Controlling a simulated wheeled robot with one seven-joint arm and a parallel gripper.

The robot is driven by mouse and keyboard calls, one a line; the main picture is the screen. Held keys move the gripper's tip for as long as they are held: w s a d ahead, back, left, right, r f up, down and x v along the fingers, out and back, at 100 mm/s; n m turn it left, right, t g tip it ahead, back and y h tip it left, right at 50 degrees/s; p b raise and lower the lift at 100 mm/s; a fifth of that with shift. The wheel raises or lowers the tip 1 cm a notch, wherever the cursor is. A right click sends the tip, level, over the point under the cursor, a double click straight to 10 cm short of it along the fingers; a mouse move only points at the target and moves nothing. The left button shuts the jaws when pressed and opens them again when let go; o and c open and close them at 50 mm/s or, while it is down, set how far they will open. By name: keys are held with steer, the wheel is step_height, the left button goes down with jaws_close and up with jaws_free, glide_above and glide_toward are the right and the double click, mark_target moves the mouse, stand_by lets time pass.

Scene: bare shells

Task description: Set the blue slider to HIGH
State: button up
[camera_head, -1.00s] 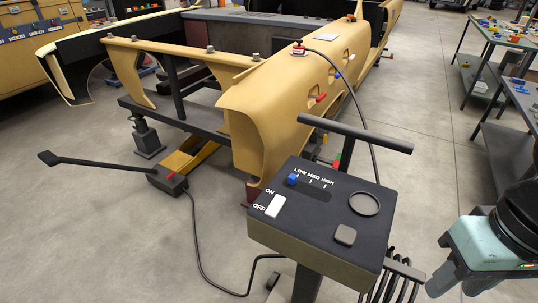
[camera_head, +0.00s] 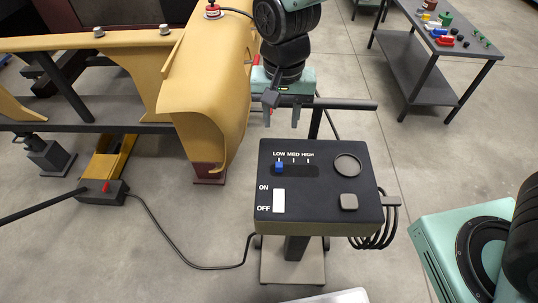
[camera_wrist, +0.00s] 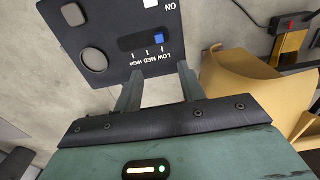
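The blue slider (camera_head: 279,168) sits at the LOW end of its slot on the black control panel (camera_head: 320,208). In the wrist view the blue slider (camera_wrist: 158,38) also shows at the LOW mark, beyond my fingers. My gripper (camera_head: 281,117) hangs behind the panel's far edge, above and apart from the slider. In the wrist view my gripper (camera_wrist: 158,88) has its two fingers spread with nothing between them. The slot's MED and HIGH marks lie to the right of the slider in the head view.
The panel also has a white ON/OFF switch (camera_head: 279,201), a round dial (camera_head: 347,165) and a grey square button (camera_head: 349,202). A dark handlebar (camera_head: 345,104) runs behind the panel. A yellow car shell (camera_head: 205,85) stands at left. A table with small parts (camera_head: 420,50) stands at back right.

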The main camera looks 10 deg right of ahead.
mark_target(279, 164)
step_height(279, 164, down, 16)
steer(key=p, duration=0.3)
steer(key=shift+d, duration=0.1)
jaws_close()
